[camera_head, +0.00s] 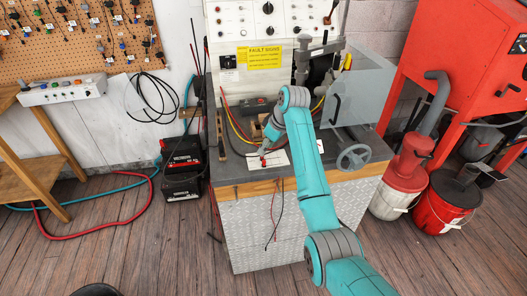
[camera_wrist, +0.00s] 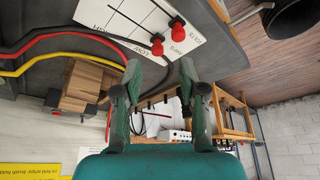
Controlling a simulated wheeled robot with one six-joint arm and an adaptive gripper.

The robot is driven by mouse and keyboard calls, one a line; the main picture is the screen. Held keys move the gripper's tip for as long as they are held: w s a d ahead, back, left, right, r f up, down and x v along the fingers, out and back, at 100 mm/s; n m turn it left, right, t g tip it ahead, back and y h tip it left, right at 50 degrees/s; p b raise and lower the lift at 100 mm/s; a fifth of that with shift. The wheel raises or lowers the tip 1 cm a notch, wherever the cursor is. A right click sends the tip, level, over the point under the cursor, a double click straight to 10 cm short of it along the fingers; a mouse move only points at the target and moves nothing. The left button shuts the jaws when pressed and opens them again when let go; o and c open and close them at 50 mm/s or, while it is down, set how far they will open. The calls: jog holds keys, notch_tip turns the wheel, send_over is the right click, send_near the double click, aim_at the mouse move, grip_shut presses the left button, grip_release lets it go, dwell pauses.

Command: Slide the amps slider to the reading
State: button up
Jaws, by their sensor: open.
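A white slider panel (camera_head: 281,157) lies on the grey bench top near its front edge. In the wrist view the panel (camera_wrist: 118,18) shows at the top, with printing that reads upside down. Two red knobs sit at the ends of two dark slider lines. The amps slider knob (camera_wrist: 157,46) is beside the word AMPS, and the volts slider knob (camera_wrist: 177,28) is beside VOLTS. My gripper (camera_wrist: 161,72) is open and empty, its fingertips apart. The amps knob appears just past the gap between them. In the head view my arm partly hides the area around my gripper.
A wooden block stack (camera_wrist: 86,84) and red, yellow and black cables lie beside the panel. A yellow FAULT SIGNS label (camera_head: 264,56) is on the rear panel.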

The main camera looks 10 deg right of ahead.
jog(key=v, duration=0.8)
jog(key=shift+r, duration=0.15)
jog(key=shift+s, duration=0.15)
